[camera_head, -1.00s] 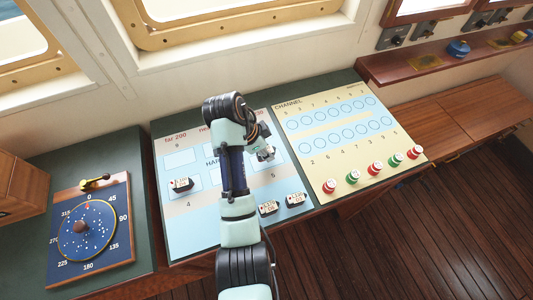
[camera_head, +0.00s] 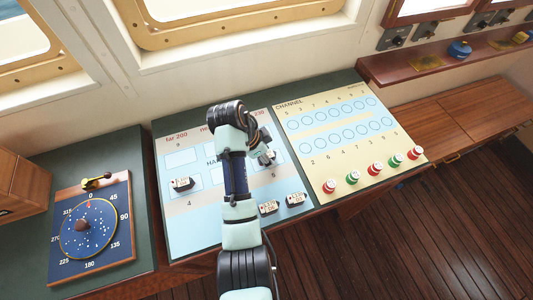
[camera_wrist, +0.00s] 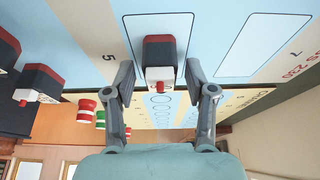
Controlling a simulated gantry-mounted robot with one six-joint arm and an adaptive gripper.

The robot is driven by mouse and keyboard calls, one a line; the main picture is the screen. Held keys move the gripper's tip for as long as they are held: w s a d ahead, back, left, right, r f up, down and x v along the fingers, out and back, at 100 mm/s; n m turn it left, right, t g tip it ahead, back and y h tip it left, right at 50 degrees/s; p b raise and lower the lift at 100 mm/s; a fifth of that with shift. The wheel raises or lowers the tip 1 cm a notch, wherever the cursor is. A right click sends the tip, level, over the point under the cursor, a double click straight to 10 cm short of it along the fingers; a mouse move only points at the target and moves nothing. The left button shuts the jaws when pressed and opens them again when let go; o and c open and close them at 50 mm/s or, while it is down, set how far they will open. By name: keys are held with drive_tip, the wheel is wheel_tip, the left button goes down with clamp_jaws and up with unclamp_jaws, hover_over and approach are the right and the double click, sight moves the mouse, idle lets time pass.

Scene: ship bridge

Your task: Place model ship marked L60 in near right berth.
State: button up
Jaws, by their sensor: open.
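My gripper (camera_wrist: 162,100) is open. Its two fingers stand on either side of a model ship (camera_wrist: 160,62) with a dark body, red edge and white end, with a gap visible on each side. This ship lies at the outlined near right berth (camera_wrist: 185,22), beside the number 5; its marking is not readable. In the head view, my gripper (camera_head: 266,152) is over the right part of the blue chart board (camera_head: 210,225). Other model ships are one at the left berth (camera_head: 182,184) and two at the board's front edge (camera_head: 268,208), (camera_head: 295,199).
The cream channel board (camera_head: 325,155) with red and green buoys (camera_head: 375,168) is to the right. A blue compass dial panel (camera_head: 90,228) is at the left. The far right berth (camera_wrist: 250,42) looks empty in the wrist view.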

drive_tip(key=p+v, duration=0.1)
drive_tip(key=v, duration=0.6)
drive_tip(key=shift+w+d+r, duration=0.1)
drive_tip(key=shift+w+d, duration=0.05)
drive_tip(key=n+t, duration=0.1)
drive_tip(key=s+d+n+t+y+p, duration=0.1)
drive_tip(key=n, duration=0.1)
drive_tip(key=shift+s+f+n+t, duration=0.2)
drive_tip(key=shift+f+n+t, duration=0.1)
drive_tip(key=shift+f+t, duration=0.1)
drive_tip(key=s+d+r+n+t+y, duration=0.1)
drive_tip(key=s+r+n+t+y, duration=0.2)
drive_tip(key=s+r+n+t, duration=0.5)
drive_tip(key=s+r+n, duration=0.2)
drive_tip(key=s, duration=0.2)
drive_tip(key=shift+s+d+r, duration=0.2)
drive_tip(key=shift+s+r, duration=0.05)
drive_tip(key=shift+s, duration=0.1)
